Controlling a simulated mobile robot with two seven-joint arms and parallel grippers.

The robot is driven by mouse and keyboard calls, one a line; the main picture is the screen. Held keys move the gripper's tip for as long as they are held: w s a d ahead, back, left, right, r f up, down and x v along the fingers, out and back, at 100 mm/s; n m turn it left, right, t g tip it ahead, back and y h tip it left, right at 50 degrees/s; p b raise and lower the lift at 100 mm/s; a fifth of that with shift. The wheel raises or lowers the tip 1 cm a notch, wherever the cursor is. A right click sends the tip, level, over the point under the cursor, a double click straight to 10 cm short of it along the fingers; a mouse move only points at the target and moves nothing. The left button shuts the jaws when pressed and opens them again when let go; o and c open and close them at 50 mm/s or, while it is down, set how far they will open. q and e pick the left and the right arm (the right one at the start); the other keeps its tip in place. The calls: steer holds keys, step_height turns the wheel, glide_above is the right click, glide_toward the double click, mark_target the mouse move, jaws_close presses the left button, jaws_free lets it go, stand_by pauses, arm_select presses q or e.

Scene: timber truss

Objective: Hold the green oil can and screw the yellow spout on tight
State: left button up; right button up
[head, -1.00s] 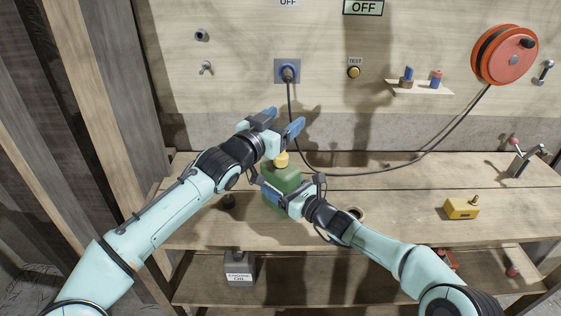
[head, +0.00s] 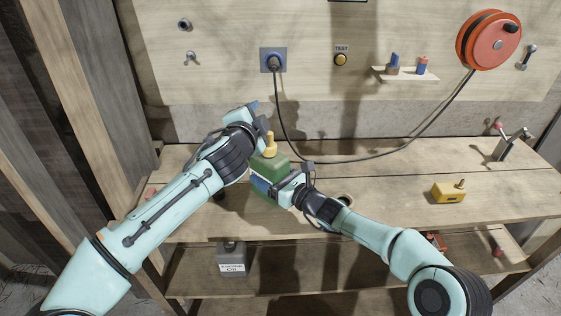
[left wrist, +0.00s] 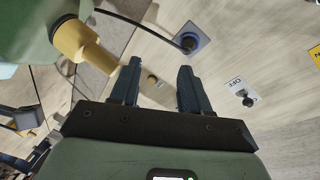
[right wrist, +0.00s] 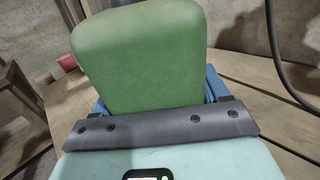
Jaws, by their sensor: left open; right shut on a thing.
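The green oil can (head: 270,166) stands upright at the bench in the head view, with the yellow spout (head: 270,145) on its top. My right gripper (head: 269,187) is shut on the can's body; the can fills the space between its fingers in the right wrist view (right wrist: 145,60). My left gripper (head: 258,112) is open and empty, just above and beside the spout. In the left wrist view, the spout (left wrist: 88,48) lies left of the open fingers (left wrist: 160,75), outside them. How tightly the spout sits cannot be told.
A yellow block-like object (head: 448,194) sits on the bench to the right. A black cable (head: 385,156) runs from the wall plug (head: 273,62) to the orange reel (head: 488,40). A grey engine oil tin (head: 232,258) is on the lower shelf. The right bench top has free room.

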arm_select(q)
steer(key=s+m+t+y, duration=0.1)
steer(key=s+m+y, duration=0.25)
steer(key=m, duration=0.25)
steer(key=m+t+y, duration=0.1)
steer(key=m+y, duration=0.3)
steer(key=m, duration=0.9)
glide_toward(270, 138)
steer(key=shift+h, duration=0.25)
steer(key=w, duration=0.3)
steer(key=w+a, duration=0.1)
steer(key=w, duration=0.3)
steer(key=w+a, duration=0.1)
steer(key=w, duration=0.2)
steer(key=shift+w+a, duration=0.15)
steer(key=shift+w, duration=0.2)
jaws_close()
